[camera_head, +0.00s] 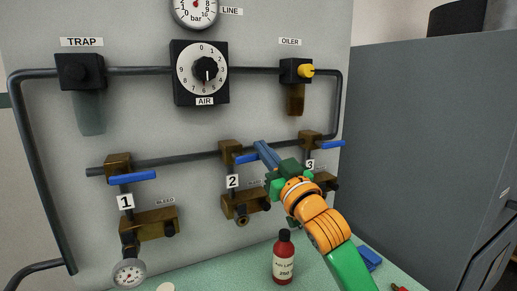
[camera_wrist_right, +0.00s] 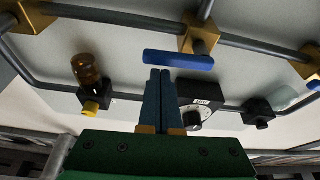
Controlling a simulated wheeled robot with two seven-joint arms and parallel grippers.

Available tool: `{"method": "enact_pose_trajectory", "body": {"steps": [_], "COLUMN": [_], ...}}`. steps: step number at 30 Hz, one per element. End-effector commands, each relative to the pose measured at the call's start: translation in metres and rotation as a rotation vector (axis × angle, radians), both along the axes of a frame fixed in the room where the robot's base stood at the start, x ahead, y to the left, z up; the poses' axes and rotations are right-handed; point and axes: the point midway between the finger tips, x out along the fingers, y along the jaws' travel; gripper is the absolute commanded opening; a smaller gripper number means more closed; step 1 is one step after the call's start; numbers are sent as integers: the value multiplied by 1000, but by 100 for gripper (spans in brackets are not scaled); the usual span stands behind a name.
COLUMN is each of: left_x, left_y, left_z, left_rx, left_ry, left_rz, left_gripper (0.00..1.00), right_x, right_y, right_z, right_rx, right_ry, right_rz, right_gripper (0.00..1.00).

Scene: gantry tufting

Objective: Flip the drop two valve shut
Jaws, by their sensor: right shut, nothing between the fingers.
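The drop two valve (camera_head: 231,152) is a brass body on the pipe above the "2" label (camera_head: 232,181). Its blue lever (camera_head: 245,158) points right, crosswise to the drop, partly hidden by my gripper. In the wrist view, which is upside down, the valve body (camera_wrist_right: 201,36) and the whole lever (camera_wrist_right: 178,60) show. My right gripper (camera_head: 262,148) is shut and empty, its blue fingers at the lever's right part. In the wrist view, the fingertips (camera_wrist_right: 160,72) are right by the lever's edge; I cannot tell whether they touch. My left gripper is not in view.
Drop one's blue lever (camera_head: 132,177) and drop three's blue lever (camera_head: 332,145) also point right. The AIR dial (camera_head: 186,86), trap (camera_head: 80,72) and oiler (camera_head: 296,71) are above. A red bottle (camera_head: 283,262) stands on the green bench below. A grey cabinet (camera_head: 425,150) is at right.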

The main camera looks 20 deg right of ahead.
Motion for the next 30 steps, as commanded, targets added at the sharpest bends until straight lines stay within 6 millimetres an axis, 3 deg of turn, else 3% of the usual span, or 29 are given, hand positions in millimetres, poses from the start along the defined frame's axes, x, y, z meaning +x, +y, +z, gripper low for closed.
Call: {"method": "enact_pose_trajectory", "body": {"steps": [1, 4, 6, 12, 16, 21, 30], "left_x": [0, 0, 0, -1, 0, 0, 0], "left_y": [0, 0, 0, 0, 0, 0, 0], "left_z": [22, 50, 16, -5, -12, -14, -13], "left_rx": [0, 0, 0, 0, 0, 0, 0], "left_ry": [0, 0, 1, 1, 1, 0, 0], "left_rz": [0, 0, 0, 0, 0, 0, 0], "left_gripper": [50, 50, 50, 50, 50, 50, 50], "right_x": [2, 7, -12, -57, -77, -88, -88], "right_y": [-1, -3, -3, -6, -7, -7, -7], "right_z": [21, 46, 16, 1, -3, -5, -4], "right_rx": [1, 2, -2, -3, -1, -1, 0], "right_ry": [2, 1, -2, -2, -1, 0, 0], "right_rz": [-1, -2, 0, -1, -1, 0, 0], "right_gripper": [0, 0, 0, 0, 0, 0, 0]}}
